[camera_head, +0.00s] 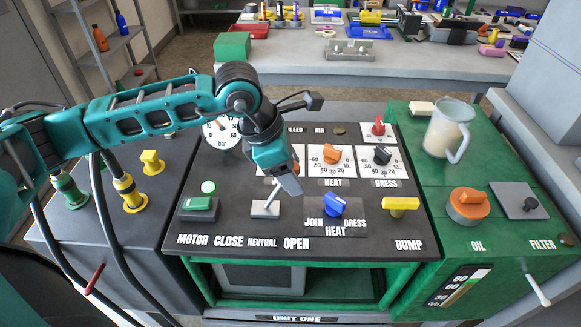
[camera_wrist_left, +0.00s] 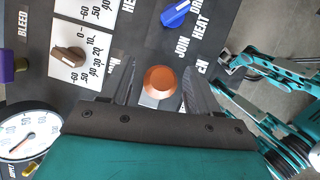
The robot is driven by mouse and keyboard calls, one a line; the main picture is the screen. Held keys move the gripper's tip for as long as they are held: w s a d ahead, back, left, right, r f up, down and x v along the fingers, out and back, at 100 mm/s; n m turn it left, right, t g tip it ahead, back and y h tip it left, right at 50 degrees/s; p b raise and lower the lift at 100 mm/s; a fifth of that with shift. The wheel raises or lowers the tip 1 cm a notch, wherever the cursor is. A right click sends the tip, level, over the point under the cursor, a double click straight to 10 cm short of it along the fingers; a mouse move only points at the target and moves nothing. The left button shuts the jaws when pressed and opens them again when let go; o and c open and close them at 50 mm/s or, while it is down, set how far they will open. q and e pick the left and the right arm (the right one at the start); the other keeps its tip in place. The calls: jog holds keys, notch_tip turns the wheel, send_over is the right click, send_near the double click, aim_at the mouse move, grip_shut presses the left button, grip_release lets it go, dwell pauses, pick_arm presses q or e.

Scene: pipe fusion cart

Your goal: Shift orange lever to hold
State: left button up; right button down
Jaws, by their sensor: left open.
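In the left wrist view, a round copper-orange lever knob (camera_wrist_left: 160,81) sits between the two fingers of my left gripper (camera_wrist_left: 163,92), with space on both sides. The fingers are open. In the head view, my left gripper (camera_head: 289,184) points down over the panel above the grey lever plate (camera_head: 264,209), which stands above the CLOSE, NEUTRAL and OPEN labels.
A blue knob (camera_head: 335,206) is right of the lever plate, a green switch (camera_head: 200,204) left of it. Further right is a yellow handle (camera_head: 400,204). Behind are an orange dial knob (camera_head: 331,153) and a black one (camera_head: 382,156). A pressure gauge (camera_head: 221,133) stands beside my forearm.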

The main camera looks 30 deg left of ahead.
pick_arm(q)
jog(key=shift+c, duration=0.4)
grip_shut()
